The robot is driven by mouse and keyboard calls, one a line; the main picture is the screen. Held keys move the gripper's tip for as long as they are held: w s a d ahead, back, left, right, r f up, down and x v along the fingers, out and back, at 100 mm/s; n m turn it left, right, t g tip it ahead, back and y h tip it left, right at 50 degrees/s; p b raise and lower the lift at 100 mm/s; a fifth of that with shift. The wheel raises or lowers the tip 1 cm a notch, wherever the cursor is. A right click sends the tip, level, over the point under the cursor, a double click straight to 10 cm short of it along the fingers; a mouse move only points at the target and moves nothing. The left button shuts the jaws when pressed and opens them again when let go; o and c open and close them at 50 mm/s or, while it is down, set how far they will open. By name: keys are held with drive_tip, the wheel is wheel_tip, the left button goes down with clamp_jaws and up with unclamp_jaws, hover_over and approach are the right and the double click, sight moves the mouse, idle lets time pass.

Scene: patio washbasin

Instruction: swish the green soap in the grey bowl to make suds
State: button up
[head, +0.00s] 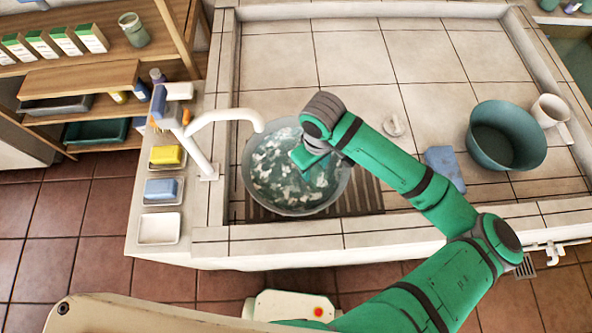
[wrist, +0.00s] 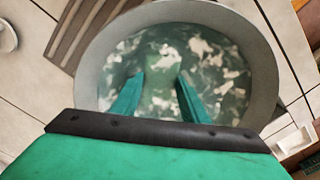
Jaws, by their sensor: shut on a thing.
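The grey bowl (head: 345,187) stands in the washbasin under the tap and holds greenish water with white patches of suds on it. Its rim (wrist: 262,60) fills much of the wrist view. My gripper (head: 305,160) reaches down into the bowl. In the wrist view its two fingers (wrist: 158,92) dip into the water. They are shut on the green soap (wrist: 160,72), which shows only as a blurred green patch between them, under the water. The soap is hidden in the head view.
A white tap (head: 225,116) arches over the bowl's left rim. Yellow soap (head: 165,155), blue soap (head: 161,188) and an empty dish (head: 159,229) line the left ledge. A teal basin (head: 507,136), white mug (head: 550,109) and blue cloth (head: 443,163) stand right.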

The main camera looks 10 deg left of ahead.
drive_tip(key=shift+s+a, duration=1.25)
drive_tip(key=shift+s, duration=0.05)
drive_tip(key=shift+w+d, duration=2.1)
drive_tip(key=shift+w, duration=0.1)
drive_tip(key=shift+s+a, duration=2.1)
drive_tip(key=shift+s, duration=0.1)
idle(0.7)
drive_tip(key=shift+w+d, duration=0.1)
